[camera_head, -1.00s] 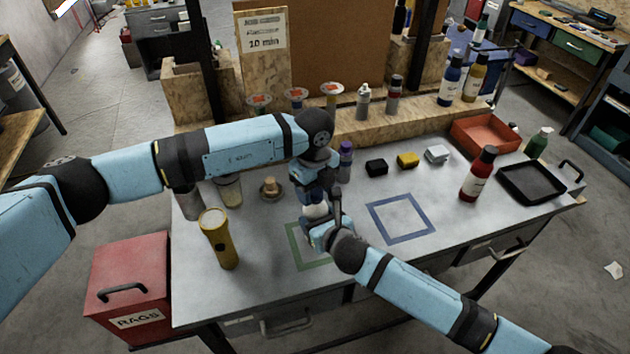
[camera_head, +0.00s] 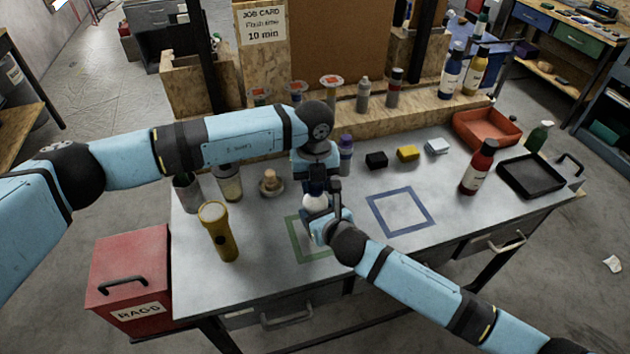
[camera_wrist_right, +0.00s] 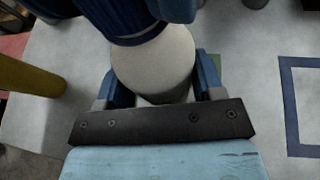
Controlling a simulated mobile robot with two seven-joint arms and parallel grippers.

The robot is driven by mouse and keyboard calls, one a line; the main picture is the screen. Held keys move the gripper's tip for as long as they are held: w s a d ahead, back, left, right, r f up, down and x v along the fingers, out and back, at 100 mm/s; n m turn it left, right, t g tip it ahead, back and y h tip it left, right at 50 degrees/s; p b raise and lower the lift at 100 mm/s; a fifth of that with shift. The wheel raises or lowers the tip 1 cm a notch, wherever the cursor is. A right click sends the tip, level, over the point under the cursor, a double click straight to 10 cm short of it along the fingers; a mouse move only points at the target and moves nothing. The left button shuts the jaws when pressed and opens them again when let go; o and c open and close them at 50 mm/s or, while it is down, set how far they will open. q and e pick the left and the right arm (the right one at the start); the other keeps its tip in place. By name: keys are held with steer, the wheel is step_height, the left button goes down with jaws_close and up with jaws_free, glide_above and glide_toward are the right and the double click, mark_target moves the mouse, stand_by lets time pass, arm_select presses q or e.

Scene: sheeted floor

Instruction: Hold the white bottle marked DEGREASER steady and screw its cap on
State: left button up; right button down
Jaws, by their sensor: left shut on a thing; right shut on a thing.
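The white bottle (camera_head: 314,203) stands upright at the green square outline (camera_head: 296,240) on the bench. Only its rounded white upper body shows, and the DEGREASER marking is hidden. My right gripper (camera_head: 318,218) is shut around the bottle's body from the front. In the right wrist view, its blue fingers (camera_wrist_right: 160,82) lie on both sides of the white bottle (camera_wrist_right: 155,62). My left gripper (camera_head: 316,184) points down directly above the bottle and is shut at its top. The cap is hidden by the left fingers, so how it sits on the neck cannot be seen.
A yellow torch (camera_head: 218,232) stands left of the grippers. A small brass-coloured piece (camera_head: 271,182) and a purple-topped bottle (camera_head: 345,155) stand close behind. The blue square outline (camera_head: 400,210) on the right is empty. A red bottle (camera_head: 478,168) and black tray (camera_head: 531,177) are farther right.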

arm_select(q)
steer(key=shift+m, duration=0.4)
steer(key=o, duration=1)
steer(key=shift+r, duration=2.25)
steer(key=shift+c, duration=0.3)
